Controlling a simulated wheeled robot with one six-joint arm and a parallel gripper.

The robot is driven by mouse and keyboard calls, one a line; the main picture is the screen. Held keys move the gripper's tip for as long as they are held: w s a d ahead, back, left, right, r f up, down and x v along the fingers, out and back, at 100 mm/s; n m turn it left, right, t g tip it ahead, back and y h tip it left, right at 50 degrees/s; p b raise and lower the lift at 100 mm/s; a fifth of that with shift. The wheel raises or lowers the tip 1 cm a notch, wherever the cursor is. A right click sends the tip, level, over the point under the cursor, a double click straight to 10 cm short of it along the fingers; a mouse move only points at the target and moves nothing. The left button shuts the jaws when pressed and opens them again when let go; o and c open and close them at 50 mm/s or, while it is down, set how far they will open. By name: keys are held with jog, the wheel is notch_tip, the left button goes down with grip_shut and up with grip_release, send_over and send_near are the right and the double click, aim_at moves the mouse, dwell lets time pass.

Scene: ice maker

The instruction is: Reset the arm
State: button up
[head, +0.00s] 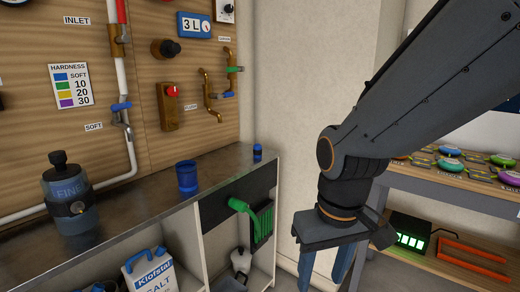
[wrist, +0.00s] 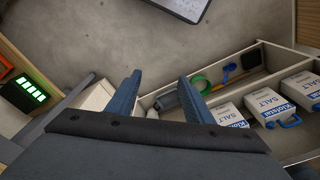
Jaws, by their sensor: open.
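My gripper (head: 326,270) hangs downward at the lower right of the head view, in front of the cabinet's right end. Its two blue fingers stand apart with nothing between them. They also show in the wrist view (wrist: 159,88), above the floor. The finger ends are cut off by the lower edge of the head view. My arm comes in from the upper right and bends down to the gripper.
A metal counter (head: 130,210) carries a blue FINE canister (head: 69,195) and a blue cup (head: 187,176). Salt containers (wrist: 252,104) sit in a low compartment. A shelf (head: 450,195) holding colored discs stands right. Grey floor (wrist: 120,35) is open ahead.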

jog(key=s+d+r+m+p, duration=0.3)
jog(key=d+r+p, duration=0.5)
jog(key=p, duration=0.7)
jog(key=shift+s+r+g, duration=0.15)
jog(key=shift+r+g, duration=0.1)
jog(key=shift+g, duration=0.15)
